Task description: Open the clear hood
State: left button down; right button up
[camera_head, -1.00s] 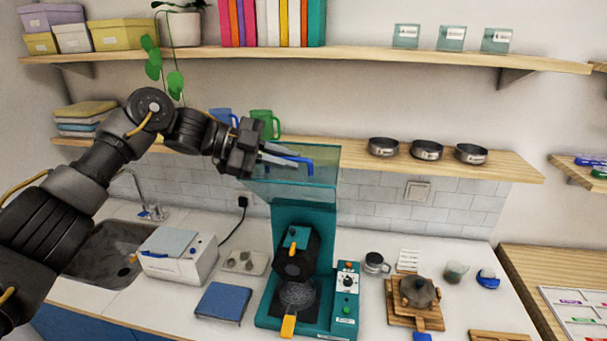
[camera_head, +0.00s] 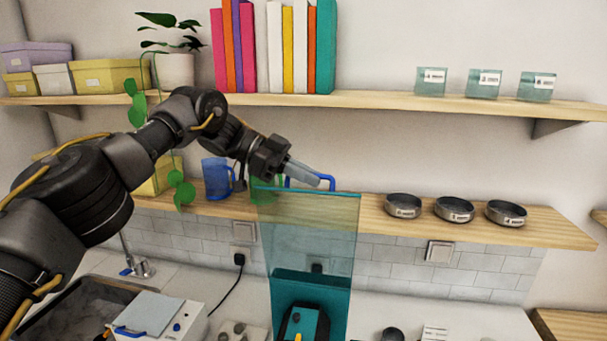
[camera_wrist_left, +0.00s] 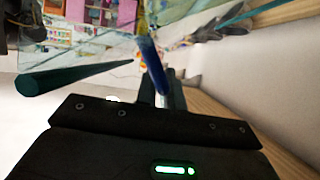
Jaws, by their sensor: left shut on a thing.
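The clear hood (camera_head: 308,238) is a see-through teal panel raised above the teal machine (camera_head: 312,284). It stands nearly upright, with its top edge in front of the lower shelf. Its blue handle (camera_head: 327,182) is at that top edge. My left gripper (camera_head: 318,180) is shut on the handle. The blue handle (camera_wrist_left: 153,66) also shows in the left wrist view, between the fingers of my left gripper (camera_wrist_left: 163,88). The machine's lower part is cut off by the frame. My right gripper is not in view.
The lower shelf (camera_head: 376,226) is close behind the hood, with a blue mug (camera_head: 217,178) and three dark round pans, one of them here (camera_head: 403,205). A green mug is partly hidden behind the hood. A white box-like device (camera_head: 160,313) stands left on the counter.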

pick_arm(q)
jog(key=shift+f, duration=0.3)
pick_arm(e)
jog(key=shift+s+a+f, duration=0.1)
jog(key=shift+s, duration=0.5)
pick_arm(q)
jog(key=c, duration=1.6)
grip_release()
jog(key=shift+o, duration=0.5)
jog(key=shift+w+d, duration=0.1)
jog(key=shift+w, duration=0.1)
jog(key=shift+a+r, duration=0.3)
jog(key=shift+a, duration=0.1)
jog(key=v, duration=1)
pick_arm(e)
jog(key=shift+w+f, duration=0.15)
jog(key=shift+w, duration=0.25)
pick_arm(q)
jog(key=shift+w+d, duration=0.1)
jog(key=shift+w, duration=0.05)
